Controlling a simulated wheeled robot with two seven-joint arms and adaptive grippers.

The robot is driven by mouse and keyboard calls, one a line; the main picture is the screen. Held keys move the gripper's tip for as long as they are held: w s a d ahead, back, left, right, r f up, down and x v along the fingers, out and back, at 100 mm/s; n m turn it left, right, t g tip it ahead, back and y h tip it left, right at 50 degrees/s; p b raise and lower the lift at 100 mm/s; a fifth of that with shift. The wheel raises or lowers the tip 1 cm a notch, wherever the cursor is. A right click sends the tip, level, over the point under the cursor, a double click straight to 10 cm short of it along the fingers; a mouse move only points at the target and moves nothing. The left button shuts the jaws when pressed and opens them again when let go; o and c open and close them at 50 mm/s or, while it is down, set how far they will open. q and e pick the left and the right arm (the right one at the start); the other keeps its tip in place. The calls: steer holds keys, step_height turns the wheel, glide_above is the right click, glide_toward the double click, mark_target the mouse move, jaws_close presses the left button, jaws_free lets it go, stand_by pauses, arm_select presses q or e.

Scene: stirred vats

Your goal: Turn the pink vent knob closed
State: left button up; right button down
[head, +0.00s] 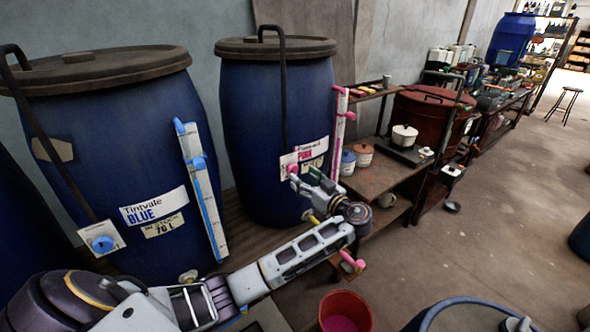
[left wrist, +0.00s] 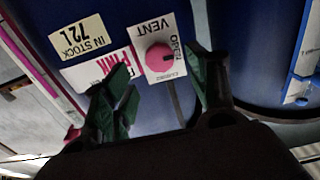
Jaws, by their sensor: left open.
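The pink vent knob (left wrist: 160,58) sits on a white plate marked VENT, OPEN and CLOSED (left wrist: 150,42) on the blue pink-dye vat (head: 255,130). A dark mark on the knob points towards the word OPEN. In the head view, a small pink part of the knob (head: 293,169) shows beside my gripper. My left gripper (head: 318,182) is open in front of the plate. In the left wrist view, its green fingers stand on either side of the knob, apparently short of it; contact is not visible. My right gripper is out of view.
The blue-dye vat (head: 110,140) stands at the left with its own blue knob (head: 102,243). A pink valve and upright gauge (head: 338,125) stand right of the pink vat, beside a shelf with jars (head: 364,155). A red bucket (head: 345,310) stands below; the floor at right is largely clear.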

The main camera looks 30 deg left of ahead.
mark_target(294, 170)
arm_select(q)
steer(key=shift+p+x, duration=0.65)
steer(key=shift+x, duration=2.25)
steer(key=shift+c, duration=0.3)
steer(key=c, duration=1)
